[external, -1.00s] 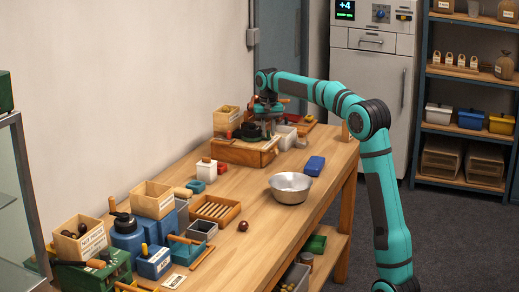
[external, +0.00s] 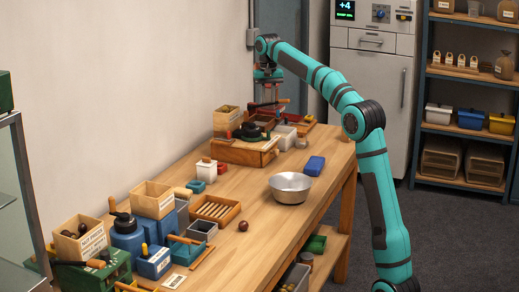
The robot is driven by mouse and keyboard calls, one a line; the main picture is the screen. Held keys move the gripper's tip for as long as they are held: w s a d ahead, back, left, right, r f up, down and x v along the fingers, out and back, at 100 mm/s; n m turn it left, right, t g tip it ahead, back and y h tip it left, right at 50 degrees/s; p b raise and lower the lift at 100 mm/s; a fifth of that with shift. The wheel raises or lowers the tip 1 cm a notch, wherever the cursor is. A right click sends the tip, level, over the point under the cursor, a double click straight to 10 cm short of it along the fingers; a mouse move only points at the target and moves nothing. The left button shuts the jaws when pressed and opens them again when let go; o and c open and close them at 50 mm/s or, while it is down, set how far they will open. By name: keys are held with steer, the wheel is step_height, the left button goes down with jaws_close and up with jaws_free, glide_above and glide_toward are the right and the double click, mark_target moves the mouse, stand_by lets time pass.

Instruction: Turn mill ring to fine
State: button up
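What looks like the mill (external: 246,152) stands at the far end of the wooden table, a wooden box with a drawer-like front. A dark round part (external: 250,131), probably its ring, sits on top, with a dark crank arm and a wooden knob (external: 283,101) above it. The ring's setting marks are too small to read. My gripper (external: 269,106) points down above the mill, towards the back and right of the dark round part, apart from it. Its fingers are too small to tell whether they are open or shut.
A wooden bin (external: 226,119) stands left of the mill, and small grey containers (external: 285,137) right of it. A metal bowl (external: 290,187) and a blue block (external: 314,166) lie nearer. Blue and wooden boxes crowd the table's near end. The wall is close behind.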

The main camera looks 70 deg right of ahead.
steer(key=shift+r, duration=1.75)
steer(key=shift+a, duration=0.1)
jaws_close()
steer(key=a+f+n+t+h, duration=0.2)
steer(key=a+f+n+h, duration=0.6)
steer(key=a, duration=0.5)
steer(key=m+y, duration=0.1)
steer(key=m, duration=0.1)
glide_toward(265, 138)
steer(key=f, duration=0.1)
steer(key=w+f, duration=0.1)
steer(key=f, duration=0.1)
steer(key=w+f, duration=0.1)
steer(key=shift+a+f, duration=0.2)
steer(key=shift+f, duration=0.1)
steer(key=shift+s+d+r, duration=0.1)
steer(key=shift+s+d, duration=0.1)
steer(key=shift+d, duration=0.4)
steer(key=shift+s+d+r, duration=0.1)
steer(key=shift+s+d, duration=0.1)
steer(key=shift+d, duration=0.35)
steer(key=shift+s+d, duration=0.2)
steer(key=shift+d, duration=0.45)
